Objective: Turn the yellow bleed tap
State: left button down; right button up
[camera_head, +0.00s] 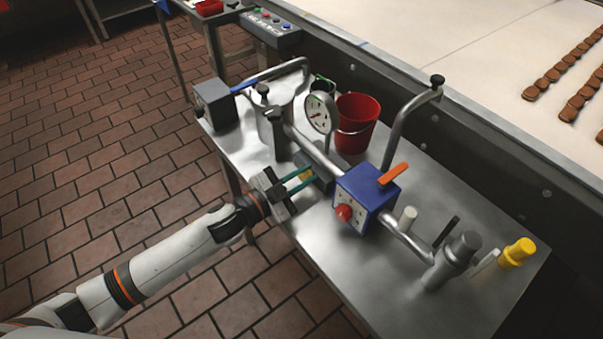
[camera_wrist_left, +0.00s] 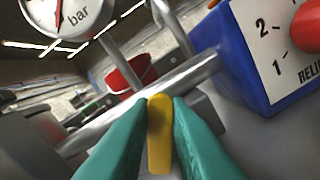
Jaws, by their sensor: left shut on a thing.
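The yellow bleed tap (camera_wrist_left: 160,135) shows in the left wrist view as a rounded upright lever in front of a metal pipe. My left gripper (camera_wrist_left: 159,130) has its two green fingers on either side of it and is shut on it. In the head view the left gripper (camera_head: 304,176) reaches in from the left to the pipework, with a small bit of the yellow tap (camera_head: 306,175) between its fingertips. The rest of the tap is hidden there by the fingers. My right gripper is not in view.
A blue box (camera_head: 366,197) with a red knob (camera_head: 344,213) and orange lever (camera_head: 393,174) stands right of the tap. A gauge (camera_head: 320,113) and red bucket (camera_head: 356,122) are behind.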

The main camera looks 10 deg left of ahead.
pick_arm(q)
jog(key=c, duration=1.4)
grip_release()
jog(key=shift+o, duration=0.2)
jog(key=b+v, duration=0.1)
jog(key=v, duration=1.1)
